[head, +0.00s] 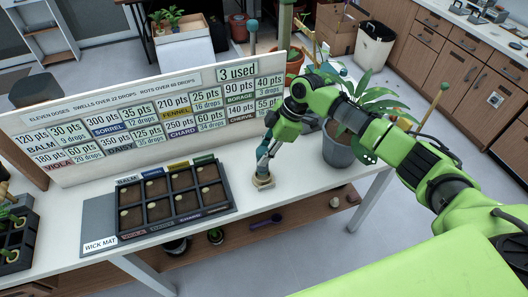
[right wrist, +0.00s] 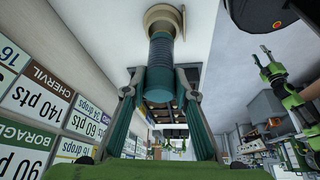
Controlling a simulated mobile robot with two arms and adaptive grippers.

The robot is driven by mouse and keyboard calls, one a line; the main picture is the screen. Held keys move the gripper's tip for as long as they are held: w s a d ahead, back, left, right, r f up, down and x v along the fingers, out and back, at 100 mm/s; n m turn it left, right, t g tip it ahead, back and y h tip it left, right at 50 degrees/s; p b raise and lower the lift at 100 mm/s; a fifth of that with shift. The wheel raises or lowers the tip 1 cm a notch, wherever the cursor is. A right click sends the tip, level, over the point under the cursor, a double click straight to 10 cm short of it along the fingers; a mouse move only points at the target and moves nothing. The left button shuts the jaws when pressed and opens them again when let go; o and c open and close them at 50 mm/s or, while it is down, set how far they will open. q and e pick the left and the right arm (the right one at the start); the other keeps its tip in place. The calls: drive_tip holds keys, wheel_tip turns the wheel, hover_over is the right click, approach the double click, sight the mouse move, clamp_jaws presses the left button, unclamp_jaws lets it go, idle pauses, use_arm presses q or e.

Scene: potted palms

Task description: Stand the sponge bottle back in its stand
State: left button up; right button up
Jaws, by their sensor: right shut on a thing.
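The sponge bottle (right wrist: 160,70) is a dark blue-teal ribbed cylinder, seen in the right wrist view between the fingers of my right gripper (right wrist: 160,96). My right gripper is shut on it. In the head view my right gripper (head: 263,163) points down over the table, just right of the seed tray. The beige round stand (head: 263,182) is on the white table directly below the gripper. In the right wrist view the bottle's far end meets the stand (right wrist: 163,17); I cannot tell how deep it sits. My left arm shows small at the right of that view, its gripper (right wrist: 264,58) unclear.
The seed tray (head: 175,203) with several soil cells is left of the stand, on a grey wick mat (head: 97,222). A price board (head: 150,120) stands behind. A grey-potted palm (head: 338,150) is close on the right. Some bare table lies between tray and stand.

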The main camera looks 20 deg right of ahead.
drive_tip(key=shift+f, duration=0.1)
idle(0.6)
drive_tip(key=shift+f+b, duration=0.85)
drive_tip(key=shift+f, duration=0.9)
drive_tip(key=o, duration=1.2)
drive_tip(key=o, duration=0.5)
drive_tip(key=shift+c, duration=0.2)
